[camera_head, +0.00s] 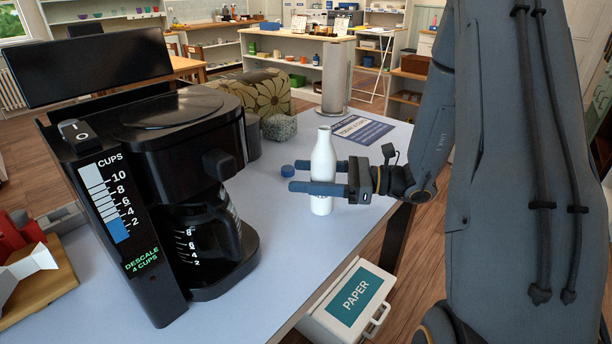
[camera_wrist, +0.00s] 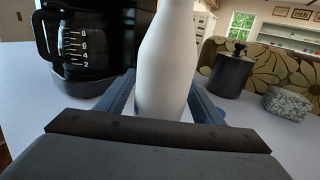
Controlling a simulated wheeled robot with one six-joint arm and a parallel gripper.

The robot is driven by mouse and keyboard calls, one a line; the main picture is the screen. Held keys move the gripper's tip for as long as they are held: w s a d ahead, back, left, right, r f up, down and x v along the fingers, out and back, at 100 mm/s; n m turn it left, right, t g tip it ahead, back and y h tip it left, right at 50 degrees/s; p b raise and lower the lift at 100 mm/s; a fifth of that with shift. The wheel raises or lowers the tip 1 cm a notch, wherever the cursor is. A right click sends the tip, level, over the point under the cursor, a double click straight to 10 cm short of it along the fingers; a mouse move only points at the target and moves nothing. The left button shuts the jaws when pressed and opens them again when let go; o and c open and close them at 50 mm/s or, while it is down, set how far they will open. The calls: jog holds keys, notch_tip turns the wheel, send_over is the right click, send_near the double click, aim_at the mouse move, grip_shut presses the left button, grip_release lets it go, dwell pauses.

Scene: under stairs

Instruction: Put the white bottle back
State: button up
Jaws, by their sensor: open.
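The white bottle (camera_head: 322,160) stands upright on the pale blue-grey table (camera_head: 270,225), near its right side. My gripper (camera_head: 289,179) is open, with its two blue fingers level and reaching past the bottle on either side, around its lower half. In the wrist view the bottle (camera_wrist: 165,70) stands between the fingers (camera_wrist: 165,95), with its top out of frame. Whether either finger touches it I cannot tell. A small blue cap-like piece (camera_head: 287,171) lies on the table just left of the bottle.
A black coffee maker (camera_head: 165,130) with a glass carafe (camera_head: 208,232) takes up the table's left part. A printed sign (camera_head: 362,129) lies behind the bottle. A grey stone-like block (camera_head: 280,127) is at the far edge. A white PAPER bin (camera_head: 350,298) stands below the front edge.

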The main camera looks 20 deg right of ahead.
jog(key=shift+d+r, duration=0.15)
jog(key=b+v, duration=0.2)
jog(key=v, duration=0.9)
jog(key=shift+s+d+b, duration=0.2)
jog(key=shift+d+b, duration=0.1)
